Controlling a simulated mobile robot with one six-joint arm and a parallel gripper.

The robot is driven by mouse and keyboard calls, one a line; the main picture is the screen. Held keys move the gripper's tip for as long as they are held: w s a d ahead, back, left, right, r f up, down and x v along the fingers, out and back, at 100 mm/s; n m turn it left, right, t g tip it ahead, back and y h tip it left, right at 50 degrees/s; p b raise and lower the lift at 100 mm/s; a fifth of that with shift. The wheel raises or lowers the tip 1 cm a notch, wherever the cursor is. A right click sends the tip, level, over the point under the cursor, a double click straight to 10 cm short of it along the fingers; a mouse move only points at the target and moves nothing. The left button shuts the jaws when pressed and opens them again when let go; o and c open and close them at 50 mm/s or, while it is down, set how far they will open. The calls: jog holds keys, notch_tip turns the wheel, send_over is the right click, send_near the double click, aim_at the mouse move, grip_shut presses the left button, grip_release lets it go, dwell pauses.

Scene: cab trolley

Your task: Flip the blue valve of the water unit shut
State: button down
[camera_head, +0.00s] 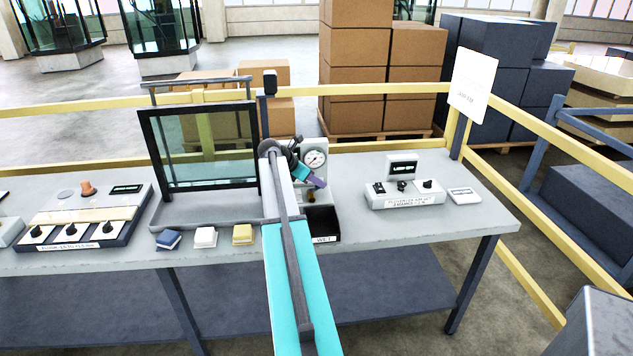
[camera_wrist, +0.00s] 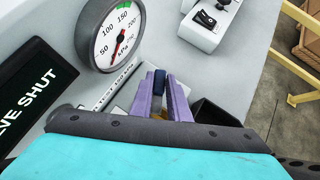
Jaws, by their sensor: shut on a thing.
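The water unit (camera_head: 322,146) stands at the back of the bench in the head view, with a round white gauge (camera_head: 315,159). In the wrist view the gauge (camera_wrist: 117,32) is marked kPa, and a black display (camera_wrist: 38,88) reads "VE SHUT", its left part cut off. My gripper (camera_head: 318,182) is at the unit's front. In the wrist view the purple fingers of my gripper (camera_wrist: 164,80) are shut on the blue valve handle (camera_wrist: 159,80). Only the handle's end shows between them; the rest of the valve is mostly hidden by the fingers and wrist.
A black bin labelled "WET" (camera_head: 322,223) sits at the bench front beside my arm. A framed glass pane (camera_head: 203,150) stands left of the unit, with folded cloths (camera_head: 205,237) before it. A white switch box (camera_head: 405,193) stands to the right. A yellow rail (camera_head: 360,89) runs behind.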

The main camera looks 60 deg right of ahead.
jog(key=shift+r, duration=0.1)
jog(key=shift+s+a+m+g+y+p, duration=0.1)
jog(key=shift+m+g+y+p, duration=0.4)
jog(key=shift+m+g+p, duration=0.55)
jog(key=m, duration=0.1)
jog(key=m+g+y+p, duration=0.1)
jog(key=m, duration=0.1)
jog(key=shift+s+a+p, duration=0.15)
jog(key=shift+s+p, duration=0.1)
jog(key=shift+p, duration=0.05)
jog(key=shift+s+a, duration=0.1)
jog(key=shift+m+y, duration=0.25)
jog(key=shift+y, duration=0.05)
jog(key=c, duration=1.7)
grip_release()
jog(key=shift+s, duration=0.1)
jog(key=shift+a, duration=0.1)
